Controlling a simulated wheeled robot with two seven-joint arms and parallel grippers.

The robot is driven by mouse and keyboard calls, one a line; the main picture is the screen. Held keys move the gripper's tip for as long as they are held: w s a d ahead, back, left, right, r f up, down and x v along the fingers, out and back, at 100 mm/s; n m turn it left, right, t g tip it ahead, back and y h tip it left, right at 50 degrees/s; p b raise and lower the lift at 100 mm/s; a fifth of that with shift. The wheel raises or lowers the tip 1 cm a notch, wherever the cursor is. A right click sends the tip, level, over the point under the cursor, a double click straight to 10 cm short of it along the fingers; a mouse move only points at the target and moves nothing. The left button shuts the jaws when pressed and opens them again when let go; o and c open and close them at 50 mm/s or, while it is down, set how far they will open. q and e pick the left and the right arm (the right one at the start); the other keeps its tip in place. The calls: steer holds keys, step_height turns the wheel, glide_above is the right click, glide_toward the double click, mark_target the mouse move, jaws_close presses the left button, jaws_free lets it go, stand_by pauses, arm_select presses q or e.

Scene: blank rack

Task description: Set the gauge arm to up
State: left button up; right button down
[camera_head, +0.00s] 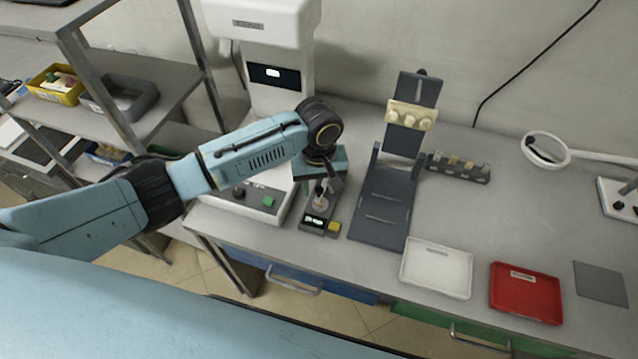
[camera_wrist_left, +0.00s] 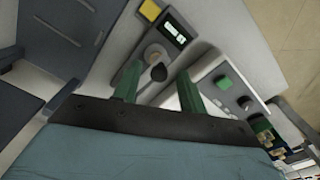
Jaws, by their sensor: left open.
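The gauge (camera_head: 314,222) is a small dark unit with a lit display and a yellow button, standing on the bench. It also shows in the left wrist view (camera_wrist_left: 172,30), with a pale round disc (camera_wrist_left: 154,52). A dark knob (camera_wrist_left: 158,73), seemingly on the gauge's arm, shows beside the disc. My left gripper (camera_head: 325,187) is over the gauge, pointing down and partly hiding its upper part. In the left wrist view its two green fingers (camera_wrist_left: 159,70) are open, with the dark knob between them. I cannot tell whether they touch it. The arm's position is unclear.
A white machine with a green button (camera_head: 268,201) stands close left of the gauge. A dark stand (camera_head: 380,215) with a cream block (camera_head: 411,115) is close right. A white tray (camera_head: 437,268) and red tray (camera_head: 526,292) lie further right. The bench's front edge is near.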

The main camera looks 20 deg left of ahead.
arm_select(q)
steer(key=shift+c, duration=0.4)
jaws_close()
